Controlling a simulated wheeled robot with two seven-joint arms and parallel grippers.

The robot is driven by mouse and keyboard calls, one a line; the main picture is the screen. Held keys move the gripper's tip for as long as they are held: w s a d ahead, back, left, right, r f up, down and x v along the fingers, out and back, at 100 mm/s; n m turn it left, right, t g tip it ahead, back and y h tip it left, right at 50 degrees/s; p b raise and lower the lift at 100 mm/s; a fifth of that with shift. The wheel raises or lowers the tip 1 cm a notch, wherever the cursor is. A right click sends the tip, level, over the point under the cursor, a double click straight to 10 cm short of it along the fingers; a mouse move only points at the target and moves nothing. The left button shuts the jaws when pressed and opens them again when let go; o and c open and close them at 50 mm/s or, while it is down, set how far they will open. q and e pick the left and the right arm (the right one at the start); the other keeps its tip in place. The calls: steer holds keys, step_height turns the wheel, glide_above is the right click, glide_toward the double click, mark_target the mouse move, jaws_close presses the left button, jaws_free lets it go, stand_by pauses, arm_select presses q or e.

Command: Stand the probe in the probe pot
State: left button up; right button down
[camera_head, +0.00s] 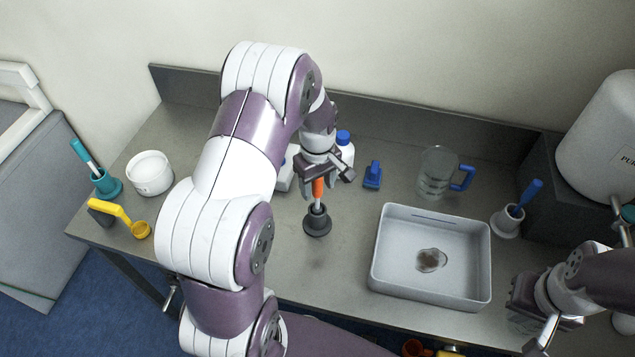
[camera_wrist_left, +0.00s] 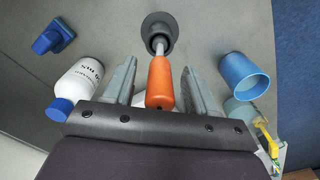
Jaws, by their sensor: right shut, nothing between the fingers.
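The probe has an orange handle (camera_head: 318,187) and a thin metal shaft. It stands roughly upright with its lower end in the mouth of the dark grey probe pot (camera_head: 317,224). In the left wrist view the orange handle (camera_wrist_left: 161,82) lies between my left fingers, and the shaft runs into the pot (camera_wrist_left: 158,22). My left gripper (camera_head: 320,184) is open around the handle, with a gap on both sides (camera_wrist_left: 162,88). The shaft's lower end is hidden inside the pot. My right gripper (camera_head: 541,338) is shut and empty at the lower right, near the table's front edge.
A grey tray (camera_head: 378,268) with a brown stain stands right of the pot. A glass jug (camera_head: 436,172), a blue block (camera_head: 372,175) and a white bottle (camera_head: 345,150) stand behind. A white pot (camera_head: 505,224) holds a blue-handled tool. A white bowl (camera_head: 150,173) stands left.

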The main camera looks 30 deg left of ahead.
arm_select(q)
steer(key=shift+r, duration=0.1)
step_height(320, 180, up, 10)
steer(key=b, duration=0.3)
steer(key=shift+f, duration=0.2)
step_height(320, 180, up, 2)
steer(key=shift+s+r+p, duration=0.15)
steer(key=shift+r+p, duration=0.05)
steer(key=shift+p, duration=0.6)
steer(key=shift+r, duration=0.35)
steer(key=shift+f, duration=0.1)
